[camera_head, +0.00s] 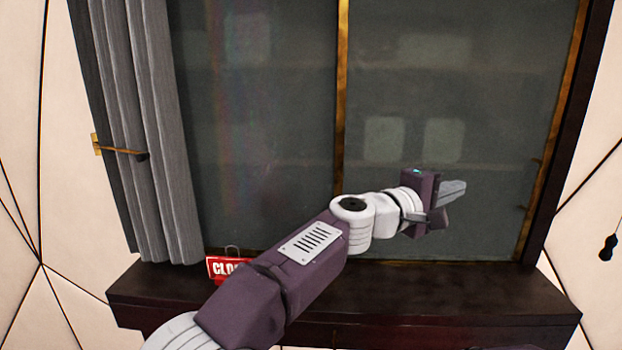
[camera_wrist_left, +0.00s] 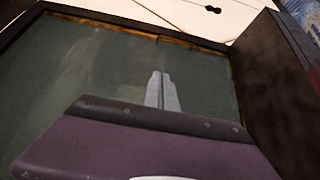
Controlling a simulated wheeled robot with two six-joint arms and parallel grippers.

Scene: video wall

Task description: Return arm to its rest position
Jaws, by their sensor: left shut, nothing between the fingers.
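My left gripper (camera_head: 455,190) is stretched out in front of the dark glass window (camera_head: 270,120), toward its lower right part. It is purple and white with grey fingers. In the left wrist view the two fingers (camera_wrist_left: 161,92) lie together with nothing between them, and the glass (camera_wrist_left: 90,70) is behind them. I cannot tell how far they are from the glass. My left arm comes in from the bottom and reaches up to the right. My right gripper is not in view.
A dark wooden ledge (camera_head: 530,295) runs below the window. A red sign (camera_head: 216,267) reading "CLO", partly hidden by my arm, stands at the ledge's left. A grey curtain (camera_head: 160,120) hangs at the left by a brass holder (camera_head: 118,150). A black object (camera_head: 608,247) hangs at the right wall.

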